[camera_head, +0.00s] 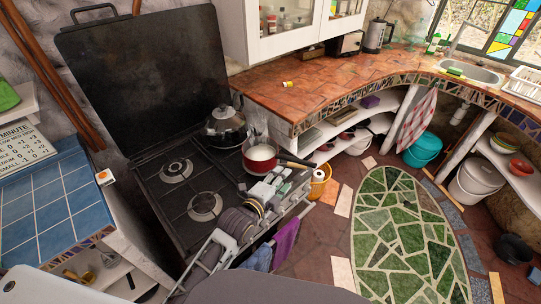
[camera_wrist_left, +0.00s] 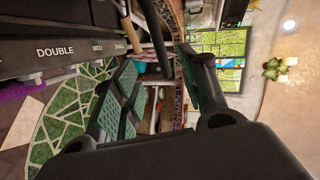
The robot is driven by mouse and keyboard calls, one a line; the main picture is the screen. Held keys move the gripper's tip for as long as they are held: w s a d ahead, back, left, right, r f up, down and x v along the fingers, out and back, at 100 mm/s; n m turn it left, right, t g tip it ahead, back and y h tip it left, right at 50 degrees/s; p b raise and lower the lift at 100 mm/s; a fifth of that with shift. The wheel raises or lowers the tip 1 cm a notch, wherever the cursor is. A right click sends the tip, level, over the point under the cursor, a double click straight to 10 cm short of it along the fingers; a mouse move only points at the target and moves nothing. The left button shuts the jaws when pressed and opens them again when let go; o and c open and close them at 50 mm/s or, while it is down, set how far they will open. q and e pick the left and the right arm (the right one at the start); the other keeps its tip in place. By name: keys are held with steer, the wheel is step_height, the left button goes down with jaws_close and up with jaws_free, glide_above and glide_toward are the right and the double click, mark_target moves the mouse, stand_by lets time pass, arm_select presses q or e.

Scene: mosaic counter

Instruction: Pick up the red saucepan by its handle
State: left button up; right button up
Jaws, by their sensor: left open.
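The red saucepan (camera_head: 260,158) sits on the front right of the black stove (camera_head: 185,205) in the head view. Its long pale handle (camera_head: 299,163) sticks out to the right past the stove's edge. My left gripper (camera_head: 277,177) is just in front of and below the pan and handle. In the left wrist view my left gripper (camera_wrist_left: 165,75) shows two green-padded fingers spread apart, with nothing held between them. A tan rod beyond the fingers may be the pan handle; I cannot tell for sure. My right gripper is not in view.
A kettle-like pot (camera_head: 226,127) stands behind the saucepan. The raised black stove lid (camera_head: 145,75) is at the back. A tiled counter (camera_head: 350,78) curves to the right. The green mosaic floor (camera_head: 405,235) is clear.

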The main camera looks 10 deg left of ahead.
mark_target(300, 163)
arm_select(q)
steer(key=shift+d+r, duration=0.1)
steer(key=shift+r, duration=0.1)
steer(key=shift+w, duration=0.15)
steer(key=shift+x, duration=3.95)
steer(key=shift+w+d, duration=0.2)
steer(key=shift+w+d+f+p, duration=0.25)
steer(key=shift+w+d, duration=0.15)
steer(key=shift+w, duration=0.15)
steer(key=shift+w+d+f+p, duration=0.2)
steer(key=shift+w+d, duration=0.2)
steer(key=shift+w, duration=0.15)
steer(key=shift+x, duration=1.25)
